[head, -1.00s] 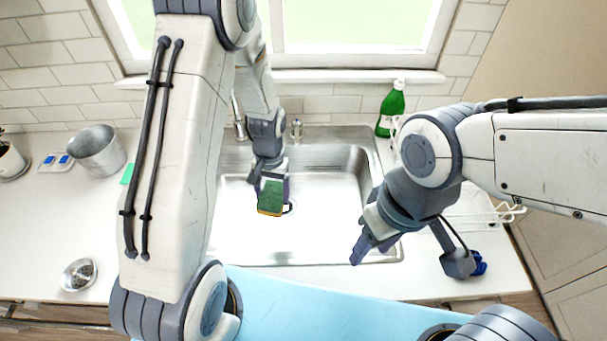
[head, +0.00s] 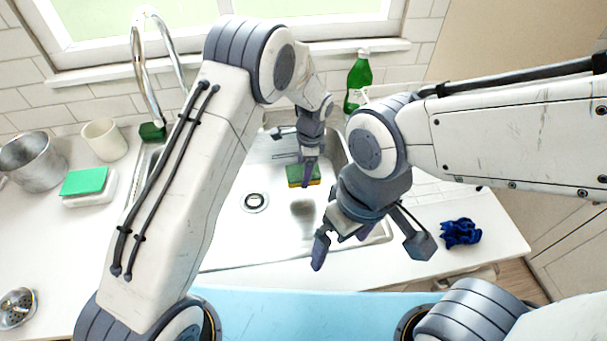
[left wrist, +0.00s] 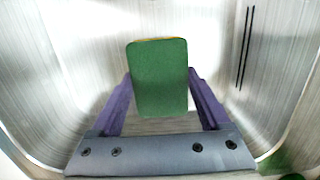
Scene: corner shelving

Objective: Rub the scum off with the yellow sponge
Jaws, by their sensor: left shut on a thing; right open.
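The yellow sponge (head: 303,181) has a green top face and a yellow lower layer. My left gripper (head: 309,169) is shut on it inside the metal sink (head: 225,240), toward the back right. In the left wrist view the sponge (left wrist: 159,80) sits between the purple fingers of my left gripper (left wrist: 161,92), its green face showing. Its underside is hidden, so contact with the sink cannot be told. A dull grey-brown patch (head: 303,212) lies in front of it; I cannot tell if it is scum or a reflection. My right gripper (head: 342,244) is open and empty over the sink's front right.
The drain (head: 255,203) is left of the sponge. The faucet (head: 146,75) and green bottle (head: 358,82) stand behind. A blue cloth (head: 460,233) lies right. A metal pot (head: 28,165), white cup (head: 104,140) and green pad (head: 84,181) are left. The left front counter has free room.

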